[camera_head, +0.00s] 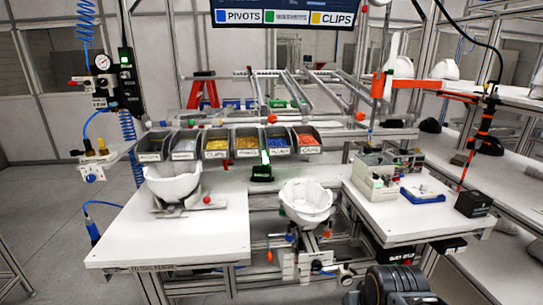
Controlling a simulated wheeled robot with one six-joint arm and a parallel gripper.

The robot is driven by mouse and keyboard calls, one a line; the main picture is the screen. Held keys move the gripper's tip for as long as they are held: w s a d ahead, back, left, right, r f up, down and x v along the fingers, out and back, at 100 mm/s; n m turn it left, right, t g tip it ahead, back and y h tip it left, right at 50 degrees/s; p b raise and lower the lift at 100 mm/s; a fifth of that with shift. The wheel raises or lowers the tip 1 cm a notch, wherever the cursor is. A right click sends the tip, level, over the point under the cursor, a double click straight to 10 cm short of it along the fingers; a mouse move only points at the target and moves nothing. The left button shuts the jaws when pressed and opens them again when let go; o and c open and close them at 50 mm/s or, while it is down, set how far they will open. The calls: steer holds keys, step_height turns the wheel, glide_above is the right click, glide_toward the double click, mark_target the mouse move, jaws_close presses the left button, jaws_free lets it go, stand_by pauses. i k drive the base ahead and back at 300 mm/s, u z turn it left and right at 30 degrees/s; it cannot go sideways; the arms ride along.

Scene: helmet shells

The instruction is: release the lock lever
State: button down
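A white helmet shell (306,202) sits open side up on a stand (305,262) in the gap between the left and right worktops. Small handles show on this stand: an orange knob (269,257) on its left, and a round dark-and-silver knob (345,281) at its lower right. A second white shell (173,182) rests in a metal cradle (178,208) on the left worktop, with a red knob (207,200) at its right side. I cannot tell which of these parts is the lock lever, or whether it is locked. My gripper is not in view.
The left worktop (200,238) is mostly bare. Several parts bins (247,144) line the back. The right worktop (400,222) holds a grey-green box (376,184), a blue tray (422,195) and a black box (473,204). A dark ribbed body (395,285) fills the bottom right.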

mark_target(269, 256)
steer(key=u, duration=0.6)
steer(key=k, duration=0.65)
steer(key=u, duration=1.2)
steer(key=i, duration=1)
steer(key=z, duration=0.55)
steer(key=i, duration=0.55)
steer(key=z, duration=0.65)
